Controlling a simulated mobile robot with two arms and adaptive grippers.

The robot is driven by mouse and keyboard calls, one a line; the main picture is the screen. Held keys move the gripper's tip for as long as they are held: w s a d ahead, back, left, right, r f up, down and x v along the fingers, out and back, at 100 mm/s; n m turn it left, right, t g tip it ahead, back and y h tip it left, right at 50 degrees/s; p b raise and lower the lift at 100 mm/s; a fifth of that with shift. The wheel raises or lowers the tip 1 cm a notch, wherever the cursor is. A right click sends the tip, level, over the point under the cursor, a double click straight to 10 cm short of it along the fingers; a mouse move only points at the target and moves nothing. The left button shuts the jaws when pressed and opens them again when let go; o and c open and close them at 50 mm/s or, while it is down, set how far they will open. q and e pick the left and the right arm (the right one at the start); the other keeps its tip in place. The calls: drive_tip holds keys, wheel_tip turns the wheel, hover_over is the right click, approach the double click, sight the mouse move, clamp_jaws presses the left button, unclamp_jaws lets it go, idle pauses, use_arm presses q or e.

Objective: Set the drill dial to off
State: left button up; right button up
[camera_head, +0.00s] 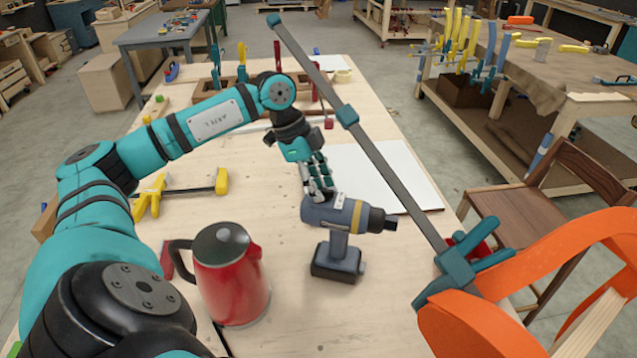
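The drill (338,248) stands upright on its battery base on the wooden workbench (385,300), with its chuck pointing right. It has a dark blue-grey body with a yellowish band. A small pale patch shows on its upper side; I cannot make out the dial or its setting. My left gripper (319,190) points down at the rear top of the drill body, its fingertips at or just above it. I cannot tell whether they touch. The fingers are close together, and any gap is too small to judge. My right gripper is not in view.
A red kettle (231,280) stands left of the drill. A yellow clamp (150,196) lies farther left. A white sheet (375,170) lies behind the drill. A long bar clamp (385,165) slants across the right side to an orange curved form (545,265). A wooden chair (530,205) stands right.

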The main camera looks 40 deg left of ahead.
use_arm(q)
drive_tip(key=v, duration=1.2)
idle(0.3)
